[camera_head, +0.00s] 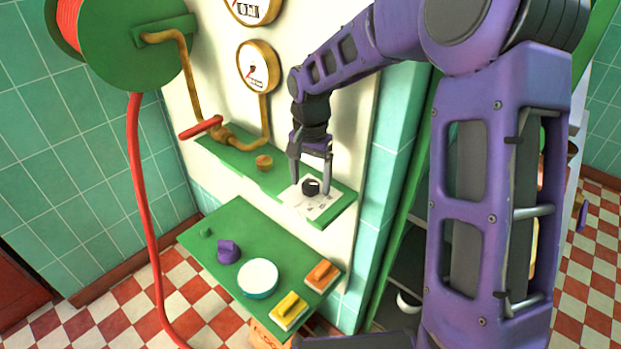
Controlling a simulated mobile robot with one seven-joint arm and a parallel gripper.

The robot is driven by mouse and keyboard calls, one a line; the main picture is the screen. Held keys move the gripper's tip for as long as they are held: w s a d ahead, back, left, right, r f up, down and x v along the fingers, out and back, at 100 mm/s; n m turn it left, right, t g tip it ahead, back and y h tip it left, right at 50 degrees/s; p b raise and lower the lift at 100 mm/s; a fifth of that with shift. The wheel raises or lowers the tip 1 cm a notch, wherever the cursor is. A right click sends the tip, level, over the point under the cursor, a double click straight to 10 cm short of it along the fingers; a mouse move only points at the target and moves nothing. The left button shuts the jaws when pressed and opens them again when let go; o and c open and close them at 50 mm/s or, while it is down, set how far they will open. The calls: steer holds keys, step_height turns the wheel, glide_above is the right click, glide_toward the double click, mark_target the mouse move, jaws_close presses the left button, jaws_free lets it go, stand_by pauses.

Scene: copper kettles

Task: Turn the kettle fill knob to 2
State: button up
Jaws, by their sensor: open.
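A small black knob (311,187) sits on a white marked plate (322,206) at the right end of the green wall shelf. My gripper (310,186) points down at it, with its fingers open on either side of the knob. I cannot tell whether the fingers touch the knob. The marks on the plate are too small to read, so the knob's setting does not show.
A lower green panel (212,232) carries a purple knob (229,251), a round white-topped piece (258,278), a yellow switch (290,307) and an orange switch (322,273). A brass knob (264,163), red-handled valve (201,127) and gauge (258,67) are left of my gripper.

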jaws_close()
stand_by(0.3)
steer(key=shift+m, duration=0.3)
steer(key=m+b, duration=0.1)
steer(key=m, duration=0.3)
steer(key=shift+b, duration=0.4)
steer(key=m, duration=0.7)
steer(key=shift+r, duration=0.15)
steer(key=m+p, duration=0.1)
steer(key=m, duration=0.5)
steer(key=shift+p, duration=0.4)
steer(key=m, duration=0.6)
steer(key=shift+m, duration=0.3)
